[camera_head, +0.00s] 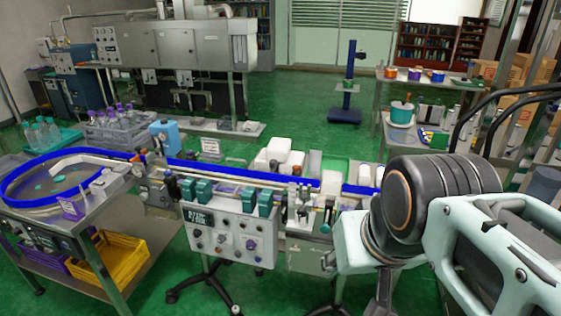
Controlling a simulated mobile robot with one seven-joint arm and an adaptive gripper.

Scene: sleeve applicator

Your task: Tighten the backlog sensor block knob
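A conveyor line with blue rails (240,175) crosses the middle of the view. Small sensor blocks, brackets and dark knobs crowd its right part near the teal-capped fitting (326,228). Which of them is the backlog sensor block knob is too small to tell. My arm comes in from the right and covers the right end of the line. A dark part at the end of my arm, likely my gripper (383,294), points down at the bottom edge, to the right of the fittings. Its fingertips are not clear, and no held object shows.
A grey control box (230,238) with dials hangs below the line on a wheeled stand. A round table (65,185) with a blue rail stands at left, above a yellow crate (120,258). White cartons (282,152) sit behind the line.

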